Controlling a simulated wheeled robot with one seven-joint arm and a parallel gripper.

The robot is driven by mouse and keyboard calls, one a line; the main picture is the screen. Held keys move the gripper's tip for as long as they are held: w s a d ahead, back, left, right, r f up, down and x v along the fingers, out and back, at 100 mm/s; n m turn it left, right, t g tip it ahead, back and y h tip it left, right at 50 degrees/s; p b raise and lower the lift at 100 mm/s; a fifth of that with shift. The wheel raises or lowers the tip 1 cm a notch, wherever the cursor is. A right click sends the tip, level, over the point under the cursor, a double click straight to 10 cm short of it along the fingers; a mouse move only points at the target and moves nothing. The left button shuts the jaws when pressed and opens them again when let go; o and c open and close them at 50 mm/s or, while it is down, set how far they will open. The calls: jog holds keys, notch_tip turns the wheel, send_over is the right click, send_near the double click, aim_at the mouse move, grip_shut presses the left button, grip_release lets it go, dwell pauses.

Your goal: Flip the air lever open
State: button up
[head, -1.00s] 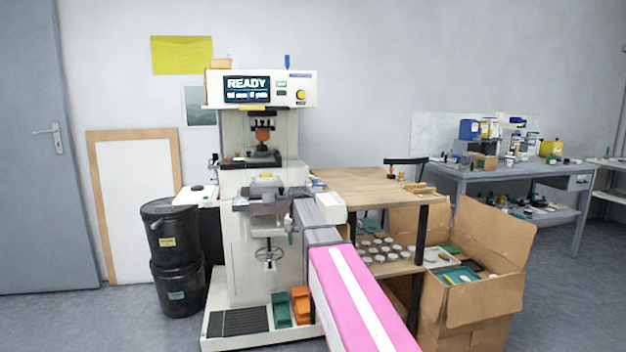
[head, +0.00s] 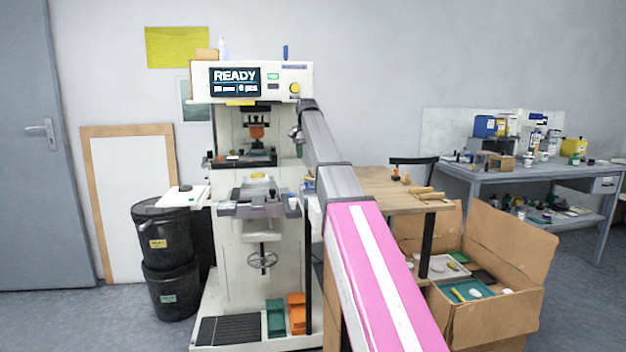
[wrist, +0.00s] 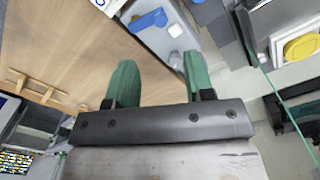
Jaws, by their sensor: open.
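I cannot identify the air lever with certainty. A small upright blue piece (head: 285,52) stands on top of the pad printer (head: 227,130). A white and grey fitting with a round blue part (wrist: 174,30) shows beyond my fingertips in the wrist view, between the wooden table and the printer. My gripper (head: 298,140) is at the printer's right side, below the control panel, mostly hidden by my arm. In the wrist view its two green fingers (wrist: 156,78) are apart with nothing between them.
The wooden table (head: 385,188) stands right of the printer, with an open cardboard box (head: 490,318) in front. Black bins (head: 163,245) stand at the left. A yellow round piece (wrist: 302,46) sits on the printer in the wrist view.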

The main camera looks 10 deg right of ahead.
aim_at(307, 182)
notch_tip(307, 182, down, 11)
jog(key=shift+r, duration=0.2)
dwell(0.4)
grip_shut()
